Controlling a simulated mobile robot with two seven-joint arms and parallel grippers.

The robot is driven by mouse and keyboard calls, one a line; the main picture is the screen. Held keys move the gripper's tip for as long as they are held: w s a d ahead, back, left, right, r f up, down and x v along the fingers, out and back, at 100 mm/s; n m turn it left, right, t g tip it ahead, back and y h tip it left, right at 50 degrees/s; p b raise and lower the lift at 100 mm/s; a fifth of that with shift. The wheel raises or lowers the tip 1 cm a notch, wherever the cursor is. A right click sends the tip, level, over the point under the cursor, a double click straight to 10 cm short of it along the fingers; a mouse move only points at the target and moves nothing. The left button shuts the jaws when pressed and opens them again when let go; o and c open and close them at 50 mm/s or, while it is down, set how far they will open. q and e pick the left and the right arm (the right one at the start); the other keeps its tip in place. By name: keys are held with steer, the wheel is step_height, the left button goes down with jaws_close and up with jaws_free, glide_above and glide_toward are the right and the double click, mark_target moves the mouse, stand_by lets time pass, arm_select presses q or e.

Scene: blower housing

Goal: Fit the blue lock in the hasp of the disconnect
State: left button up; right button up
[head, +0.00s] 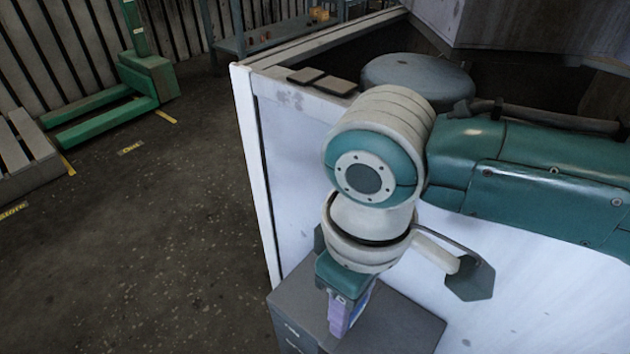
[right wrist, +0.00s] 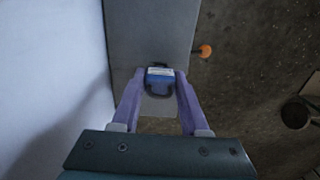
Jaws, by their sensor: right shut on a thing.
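The blue lock (right wrist: 160,73) has a pale label and a dark shackle, whose loop shows towards the palm side in the right wrist view. My right gripper (right wrist: 161,82) has its purple fingers shut on the lock's two sides. In the head view my right gripper (head: 346,318) points down in front of a grey box (head: 400,324), and the lock is mostly hidden there. The grey box also shows behind the lock in the right wrist view (right wrist: 150,30). I cannot make out the hasp. My left gripper is not in view.
A large white panel (head: 340,200) stands behind my right arm, with a grey round cover (head: 415,75) above it. Open dark floor (head: 150,240) lies to the left. A green pallet jack (head: 145,80) and a pallet (head: 30,160) stand farther off.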

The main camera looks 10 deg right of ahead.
steer(key=shift+f+b, duration=0.4)
steer(key=shift+f, duration=0.45)
steer(key=o, duration=1.1)
steer(key=shift+o, duration=0.2)
step_height(320, 180, up, 10)
steer(key=p, duration=0.5)
